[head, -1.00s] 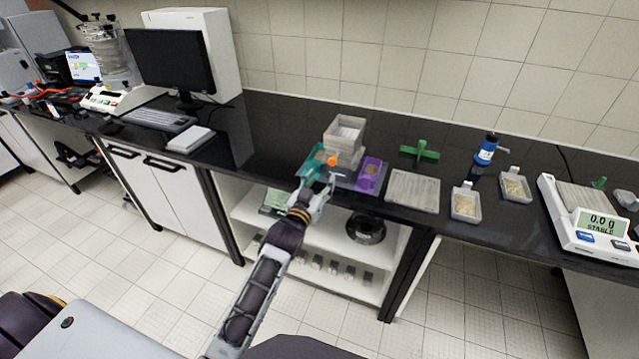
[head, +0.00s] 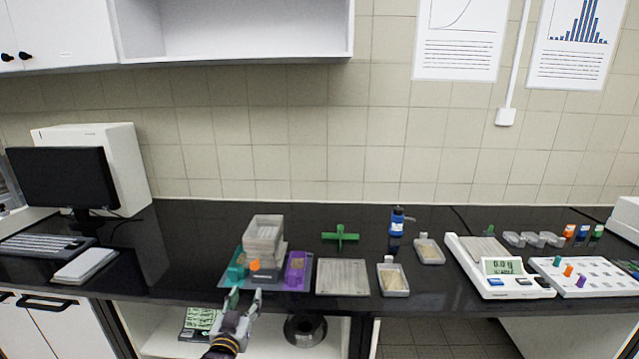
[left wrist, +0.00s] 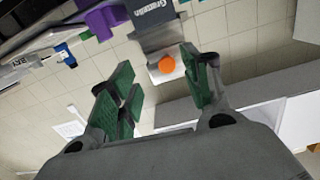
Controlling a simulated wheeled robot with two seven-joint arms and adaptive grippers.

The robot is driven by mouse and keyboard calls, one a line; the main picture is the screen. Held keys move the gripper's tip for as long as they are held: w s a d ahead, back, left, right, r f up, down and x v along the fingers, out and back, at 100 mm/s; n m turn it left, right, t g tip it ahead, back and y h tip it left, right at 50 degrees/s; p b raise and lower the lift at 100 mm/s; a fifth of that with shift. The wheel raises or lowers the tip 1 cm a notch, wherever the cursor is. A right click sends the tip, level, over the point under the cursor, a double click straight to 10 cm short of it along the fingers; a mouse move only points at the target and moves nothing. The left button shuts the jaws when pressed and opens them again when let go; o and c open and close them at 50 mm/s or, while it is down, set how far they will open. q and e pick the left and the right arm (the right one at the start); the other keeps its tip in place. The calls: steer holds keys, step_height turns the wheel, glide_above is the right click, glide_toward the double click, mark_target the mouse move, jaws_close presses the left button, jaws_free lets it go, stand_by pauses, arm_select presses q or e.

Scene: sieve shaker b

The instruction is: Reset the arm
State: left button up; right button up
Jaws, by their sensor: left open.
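My left gripper (head: 242,303) is at the front edge of the black counter, just in front of a stack of grey square trays (head: 264,236). In the left wrist view its green-padded fingers (left wrist: 160,88) are spread apart with nothing between them. An orange knob (head: 255,265) on the front of the stack shows beyond the fingertips, and it also shows in the left wrist view (left wrist: 167,64). My right gripper is not in view.
A purple container (head: 296,270) and teal piece (head: 236,268) flank the stack. A grey flat tray (head: 342,277), green cross (head: 340,237), blue bottle (head: 397,222), sample trays (head: 393,280) and scale (head: 498,268) stand to the right. The counter between keyboard (head: 42,246) and stack is mostly clear.

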arm_select(q)
steer(key=s+f+g, duration=0.3)
steer(key=s+f, duration=0.2)
steer(key=f, duration=1)
steer(key=s+d+f+g, duration=0.1)
steer(key=s+f+g, duration=0.3)
steer(key=f, duration=1.1)
steer(key=s+f+g, duration=0.2)
steer(key=s+f, duration=0.4)
steer(key=f, duration=0.8)
steer(key=s+a+f+g, duration=0.2)
steer(key=s+f+g, duration=0.2)
steer(key=s+f, duration=1.25)
steer(key=s+a+f+g, duration=0.1)
steer(key=s+a+f, duration=0.1)
steer(key=s, duration=1)
steer(key=s+a+f+m+g, duration=0.1)
steer(key=s+a+f+g, duration=0.1)
steer(key=s, duration=1)
steer(key=shift+f+g+y, duration=0.3)
steer(key=shift+w, duration=0.1)
